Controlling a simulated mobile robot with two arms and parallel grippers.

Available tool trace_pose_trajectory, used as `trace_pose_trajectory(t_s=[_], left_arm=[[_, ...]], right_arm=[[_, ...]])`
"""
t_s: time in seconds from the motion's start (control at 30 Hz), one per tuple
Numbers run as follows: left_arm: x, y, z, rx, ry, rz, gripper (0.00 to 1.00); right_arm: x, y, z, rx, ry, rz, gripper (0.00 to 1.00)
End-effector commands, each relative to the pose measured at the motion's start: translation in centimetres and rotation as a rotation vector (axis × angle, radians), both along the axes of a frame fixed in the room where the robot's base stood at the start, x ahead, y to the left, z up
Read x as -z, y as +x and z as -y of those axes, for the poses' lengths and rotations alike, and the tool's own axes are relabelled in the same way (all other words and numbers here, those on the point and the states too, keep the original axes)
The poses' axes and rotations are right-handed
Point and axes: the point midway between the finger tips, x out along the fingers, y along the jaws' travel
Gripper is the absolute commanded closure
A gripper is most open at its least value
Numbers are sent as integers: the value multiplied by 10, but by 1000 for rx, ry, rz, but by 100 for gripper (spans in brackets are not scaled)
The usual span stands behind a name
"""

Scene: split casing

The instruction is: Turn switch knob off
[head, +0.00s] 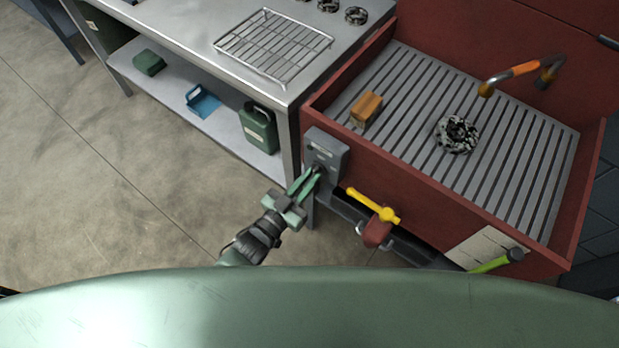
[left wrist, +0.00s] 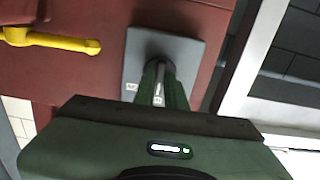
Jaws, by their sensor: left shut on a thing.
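A grey switch box (head: 326,152) is mounted on the front left corner of the red parts washer. Its plate also shows in the left wrist view (left wrist: 190,52). My left gripper (head: 316,172) reaches the box from the lower left, its green fingers shut on the switch knob (left wrist: 159,72). In the left wrist view the two fingers (left wrist: 160,88) lie either side of the knob, with a pale strip between them and labels on the plate below. The knob is mostly hidden by the fingers. My right gripper is not in view.
The washer's grated basin (head: 400,120) holds a brush and a round metal part (head: 457,134).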

Motion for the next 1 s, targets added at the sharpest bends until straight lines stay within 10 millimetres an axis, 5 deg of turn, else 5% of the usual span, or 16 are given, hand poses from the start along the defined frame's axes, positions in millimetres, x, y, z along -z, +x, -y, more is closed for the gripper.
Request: trace_pose_trajectory(t_s=[0.1, 0.13, 0.2, 0.57, 1.0], left_arm=[[0, 0, 0, -1, -3, -3, 100], [0, 0, 0, -1, -3, -3, 80], [0, 0, 0, -1, -2, -3, 66], [1, -4, -3, -1, 0, -1, 66], [2, -57, -41, 0, 0, -2, 66]], right_arm=[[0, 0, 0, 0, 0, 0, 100], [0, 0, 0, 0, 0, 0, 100], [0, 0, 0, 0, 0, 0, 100], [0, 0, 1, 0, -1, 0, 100], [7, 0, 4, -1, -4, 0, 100]])
